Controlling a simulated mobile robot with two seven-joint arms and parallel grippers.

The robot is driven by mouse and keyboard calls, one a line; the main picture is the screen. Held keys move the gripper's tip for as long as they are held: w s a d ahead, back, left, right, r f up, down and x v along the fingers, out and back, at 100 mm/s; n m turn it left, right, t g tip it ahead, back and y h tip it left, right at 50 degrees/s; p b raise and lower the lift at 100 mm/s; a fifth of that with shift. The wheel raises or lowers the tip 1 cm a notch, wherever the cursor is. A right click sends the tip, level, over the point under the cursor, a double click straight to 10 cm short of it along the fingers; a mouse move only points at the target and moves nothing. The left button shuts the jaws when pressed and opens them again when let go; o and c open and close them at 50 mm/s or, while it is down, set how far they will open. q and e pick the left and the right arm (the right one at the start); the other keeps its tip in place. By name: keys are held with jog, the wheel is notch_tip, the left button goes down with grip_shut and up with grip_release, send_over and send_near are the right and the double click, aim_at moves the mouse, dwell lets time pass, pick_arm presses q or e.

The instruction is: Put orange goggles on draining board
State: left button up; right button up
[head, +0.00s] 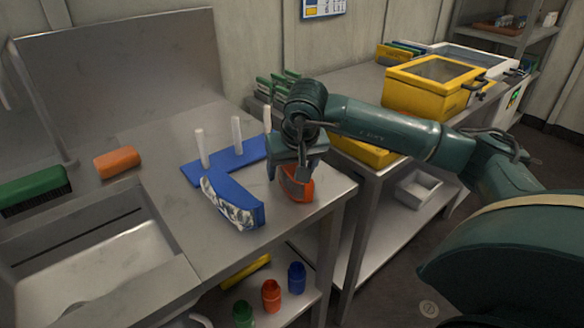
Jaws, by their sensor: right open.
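The orange goggles (299,190) sit on the steel counter near its right front corner. Their upper part is partly hidden by my right gripper (296,174). My right gripper is open, pointing down right over the goggles; I cannot tell whether its fingers touch them. A blue board with white upright pegs (238,160), which looks like the draining board, lies on the counter just left of the gripper. One peg is partly hidden by my arm. My left gripper is not in view.
Blue goggles with a pale patterned lens (232,203) stand in front of the board. An orange block (117,162) and a green brush (35,190) lie by the sink (100,255). A yellow case (432,85) stands on the right bench. Bottles (271,295) stand on the shelf below.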

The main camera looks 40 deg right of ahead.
jog(key=v, duration=1.1)
jog(key=shift+s+r, duration=0.15)
jog(key=shift+r, duration=0.1)
